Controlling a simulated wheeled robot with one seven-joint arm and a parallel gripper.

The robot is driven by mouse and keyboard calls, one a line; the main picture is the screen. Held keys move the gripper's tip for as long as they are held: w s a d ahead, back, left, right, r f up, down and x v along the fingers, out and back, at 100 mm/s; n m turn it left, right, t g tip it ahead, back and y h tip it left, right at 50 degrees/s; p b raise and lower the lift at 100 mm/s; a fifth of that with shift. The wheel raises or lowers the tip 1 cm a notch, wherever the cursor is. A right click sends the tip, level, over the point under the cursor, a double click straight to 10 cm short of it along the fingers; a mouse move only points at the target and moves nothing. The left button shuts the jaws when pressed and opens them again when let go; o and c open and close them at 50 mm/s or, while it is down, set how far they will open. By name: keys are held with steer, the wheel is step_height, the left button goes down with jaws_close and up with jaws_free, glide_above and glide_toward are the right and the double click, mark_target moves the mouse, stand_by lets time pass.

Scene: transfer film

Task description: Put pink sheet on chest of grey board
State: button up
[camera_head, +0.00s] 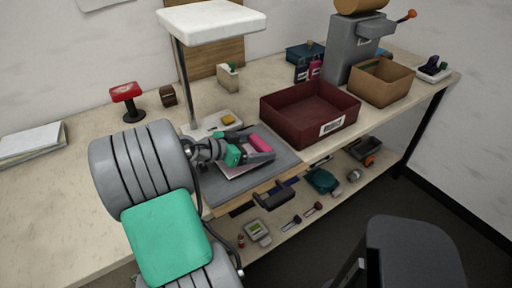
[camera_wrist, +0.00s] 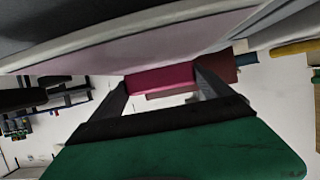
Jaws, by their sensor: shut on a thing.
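My gripper (camera_head: 258,147) is over the grey board (camera_head: 285,158) on the table, shut on a bright pink piece (camera_head: 261,142). In the wrist view this bright pink piece (camera_wrist: 160,78) sits between the two fingertips. It looks thick and block-like; I cannot tell whether it is the pink sheet or something else. A pale pinkish sheet (camera_head: 236,171) lies low under my gripper at the board, partly hidden by it. In the wrist view a pale pink-white band (camera_wrist: 150,45) crosses close to the fingers. I cannot tell whether the held piece touches the board.
A dark red open bin (camera_head: 309,112) stands right beside the board, with a cardboard box (camera_head: 381,81) beyond it. A red-topped stand (camera_head: 128,98) is left. The left table is mostly clear.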

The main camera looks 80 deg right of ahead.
steer(key=shift+f, duration=0.45)
steer(key=shift+f, duration=0.2)
steer(key=o, duration=1.1)
steer(key=shift+c, duration=0.2)
steer(key=shift+w+a+r, duration=0.1)
steer(key=shift+w+r, duration=0.05)
steer(key=shift+r, duration=0.2)
step_height(320, 180, up, 4)
glide_above(225, 167)
steer(key=shift+r, duration=0.2)
steer(key=shift+b, duration=0.3)
